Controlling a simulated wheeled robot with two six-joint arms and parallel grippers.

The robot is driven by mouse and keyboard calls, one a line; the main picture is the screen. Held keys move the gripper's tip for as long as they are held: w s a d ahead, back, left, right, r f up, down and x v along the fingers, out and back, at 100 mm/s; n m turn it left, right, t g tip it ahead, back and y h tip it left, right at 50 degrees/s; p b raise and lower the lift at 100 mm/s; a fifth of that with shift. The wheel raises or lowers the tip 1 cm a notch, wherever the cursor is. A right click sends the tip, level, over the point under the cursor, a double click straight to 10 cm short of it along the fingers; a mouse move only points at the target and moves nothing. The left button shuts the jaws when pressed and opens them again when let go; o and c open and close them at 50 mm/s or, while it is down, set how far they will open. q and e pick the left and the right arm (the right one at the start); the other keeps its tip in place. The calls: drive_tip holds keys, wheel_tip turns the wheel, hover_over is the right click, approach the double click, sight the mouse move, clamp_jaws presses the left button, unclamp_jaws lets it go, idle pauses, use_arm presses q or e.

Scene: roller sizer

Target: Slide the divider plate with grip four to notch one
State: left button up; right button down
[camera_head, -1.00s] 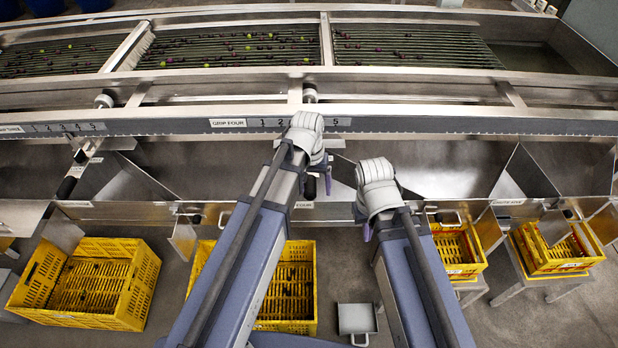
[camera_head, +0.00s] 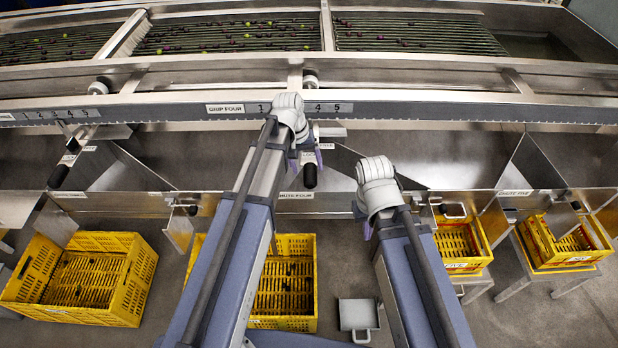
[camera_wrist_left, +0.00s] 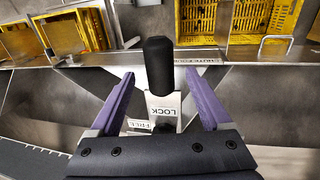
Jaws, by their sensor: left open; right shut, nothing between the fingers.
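The black grip (camera_head: 310,177) under the GRIP FOUR scale (camera_head: 225,108) hangs in front of the rail. It also stands upright in the left wrist view (camera_wrist_left: 158,65), with a LOCK label below it and a FREE label beside that. My left gripper (camera_wrist_left: 160,82) is open, its purple fingers on either side of the grip with gaps on both sides. A slanted metal plate (camera_head: 343,160), seemingly the divider plate, shows right of my left arm. On the scale 1, 4 and 5 show; my left wrist hides the marks between. My right gripper (camera_head: 362,220) is shut and empty, largely hidden by its wrist.
The notched rail (camera_head: 440,112) runs across above the chutes. Another grip (camera_head: 60,176) hangs at the far left. Yellow crates (camera_head: 85,312) stand below the chutes. A grey scoop-like pan (camera_head: 358,313) lies on the floor between my arms.

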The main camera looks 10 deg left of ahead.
sight(308, 172)
use_arm(q)
drive_tip(key=f, duration=0.1)
drive_tip(key=f+b, duration=0.2)
drive_tip(key=shift+w+d+f, duration=0.1)
drive_tip(key=shift+d+f, duration=0.2)
use_arm(e)
wheel_tip(308, 172, down, 4)
drive_tip(key=shift+r, duration=0.25)
use_arm(q)
drive_tip(key=shift+r, duration=0.1)
clamp_jaws()
